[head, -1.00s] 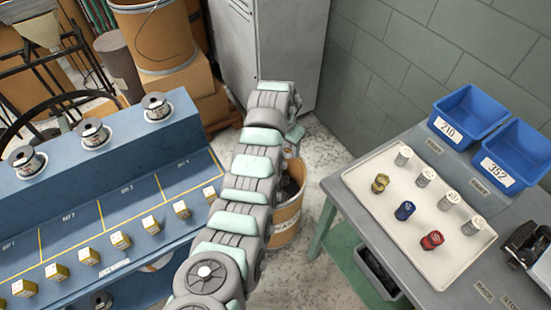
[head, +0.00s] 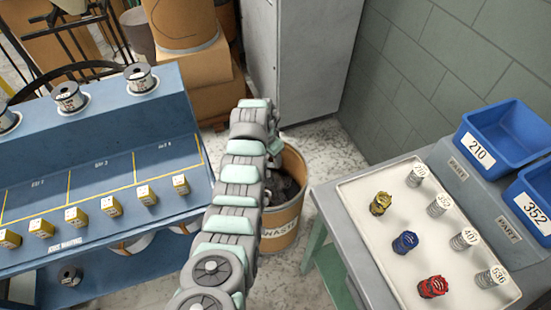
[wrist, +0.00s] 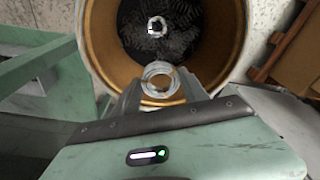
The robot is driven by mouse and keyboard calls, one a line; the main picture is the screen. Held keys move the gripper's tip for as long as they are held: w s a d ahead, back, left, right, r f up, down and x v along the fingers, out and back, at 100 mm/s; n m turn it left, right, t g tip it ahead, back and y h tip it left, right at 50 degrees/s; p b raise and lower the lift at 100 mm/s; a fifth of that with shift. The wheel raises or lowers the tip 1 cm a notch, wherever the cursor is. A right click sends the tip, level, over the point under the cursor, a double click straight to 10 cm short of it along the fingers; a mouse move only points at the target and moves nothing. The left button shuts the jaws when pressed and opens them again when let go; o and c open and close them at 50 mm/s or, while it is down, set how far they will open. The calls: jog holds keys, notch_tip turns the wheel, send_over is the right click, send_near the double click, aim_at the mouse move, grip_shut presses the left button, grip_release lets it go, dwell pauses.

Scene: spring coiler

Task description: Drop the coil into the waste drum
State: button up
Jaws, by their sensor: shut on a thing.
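The waste drum (head: 283,222) is a tan, open-topped drum on the floor between the blue bench and the grey table, with dark scrap inside. In the wrist view the drum (wrist: 96,45) opens right beyond my gripper (wrist: 158,84). My gripper is shut on a silver wire coil (wrist: 158,70), seen nearly end-on between the fingers, over the near part of the drum's mouth. A smaller bright ring (wrist: 157,27) shows against the dark drum interior; I cannot tell what it is. In the head view my arm hides the coil and part of the drum.
A grey table (head: 335,240) with a white tray (head: 370,235) of coils and blue bins (head: 503,135) stands right of the drum. The blue bench (head: 100,190) with spools is at left. A grey cabinet (head: 315,60) stands behind; speckled floor is clear there.

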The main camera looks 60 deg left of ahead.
aim_at(270, 166)
jog(key=shift+s+a+f+b, duration=0.15)
jog(key=shift+f+b, duration=0.3)
jog(key=shift+f, duration=0.25)
notch_tip(270, 166, down, 4)
jog(key=b, duration=0.3)
jog(key=shift+f, duration=0.2)
jog(key=o, duration=1.7)
jog(key=shift+c, duration=0.2)
jog(key=r+p, duration=0.1)
jog(key=r, duration=0.2)
jog(key=s+r+p, duration=0.1)
jog(key=r, duration=0.3)
jog(key=r+p, duration=0.2)
jog(key=r, duration=0.2)
jog(key=shift+s+d, duration=0.2)
jog(key=shift+d, duration=0.15)
jog(key=shift+f, duration=0.1)
